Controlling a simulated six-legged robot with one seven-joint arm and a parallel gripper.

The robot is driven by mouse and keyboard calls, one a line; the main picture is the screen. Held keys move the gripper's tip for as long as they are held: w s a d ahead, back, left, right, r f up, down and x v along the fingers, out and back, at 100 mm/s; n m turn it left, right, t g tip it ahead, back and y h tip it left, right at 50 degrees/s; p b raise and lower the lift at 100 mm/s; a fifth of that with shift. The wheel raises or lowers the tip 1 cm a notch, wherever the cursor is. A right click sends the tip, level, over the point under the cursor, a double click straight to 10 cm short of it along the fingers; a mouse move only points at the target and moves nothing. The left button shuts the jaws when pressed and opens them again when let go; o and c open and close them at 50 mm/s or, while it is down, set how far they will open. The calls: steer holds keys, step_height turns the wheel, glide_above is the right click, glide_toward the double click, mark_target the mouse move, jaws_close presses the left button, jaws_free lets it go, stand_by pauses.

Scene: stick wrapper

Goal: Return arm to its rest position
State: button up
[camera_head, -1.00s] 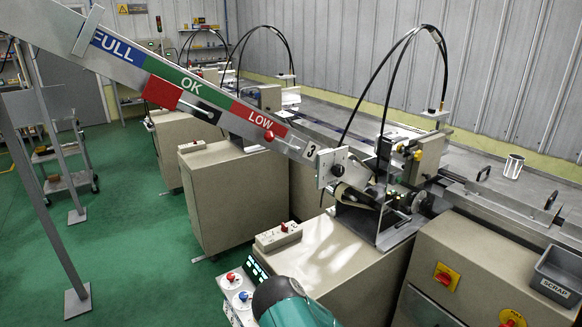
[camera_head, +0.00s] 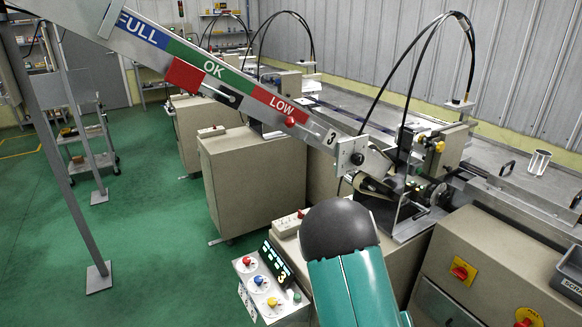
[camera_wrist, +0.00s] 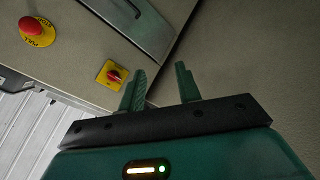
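My gripper (camera_wrist: 160,92) shows in the wrist view with its two green fingers apart and nothing between them. It is in front of a beige machine cabinet (camera_wrist: 240,50). A red and yellow rotary switch (camera_wrist: 113,75) lies just left of the fingers, and a red emergency stop button (camera_wrist: 33,28) is at the upper left. In the head view my teal arm with its dark rounded joint rises at the bottom centre, and my gripper is out of view there.
A control panel with coloured knobs (camera_head: 262,284) stands left of my arm. The wrapping machine (camera_head: 415,185) and its inclined FULL/OK/LOW chute (camera_head: 215,72) are behind. A scrap bin (camera_head: 570,275) is at the right edge.

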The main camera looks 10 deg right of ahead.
steer(key=a+r+t+y, duration=0.1)
steer(key=a+r+y, duration=0.7)
steer(key=a+r, duration=1.05)
steer(key=s+a+r, duration=0.2)
steer(key=s+r, duration=0.6)
steer(key=s+a+r+n, duration=0.1)
steer(key=s+a+r, duration=0.1)
steer(key=s+r, duration=0.6)
steer(key=shift+s+r+g, duration=0.15)
steer(key=shift+s+g, duration=0.15)
steer(key=shift+s, duration=0.2)
